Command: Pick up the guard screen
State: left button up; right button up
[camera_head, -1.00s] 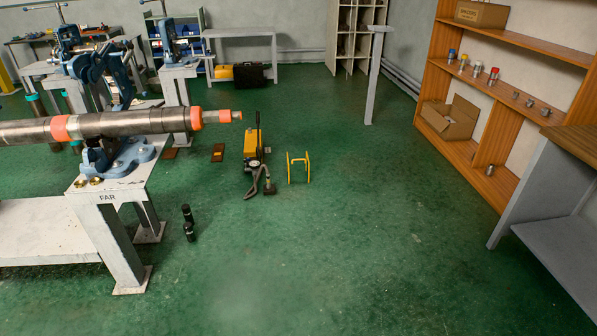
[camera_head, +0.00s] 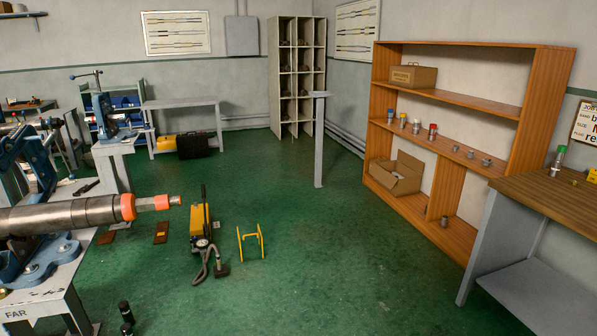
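A small yellow frame (camera_head: 250,243) with two upright sides stands on the green floor near the middle of the head view. It may be the guard screen, but I cannot tell for sure at this size. It stands apart, to the right of a yellow pump (camera_head: 200,228) with a gauge and a dark hose. Neither of my grippers shows in the view.
A long pipe (camera_head: 90,214) with orange bands juts in from the left over a vise stand marked FAR (camera_head: 35,300). A wooden shelf (camera_head: 432,190) and a grey bench with a wooden top (camera_head: 540,205) stand at right.

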aim_at(251, 249)
jog(key=i+j+u, duration=0.1)
jog(key=i+j, duration=0.15)
jog(key=i, duration=0.95)
jog(key=i+j+u, duration=0.1)
jog(key=i, duration=1.1)
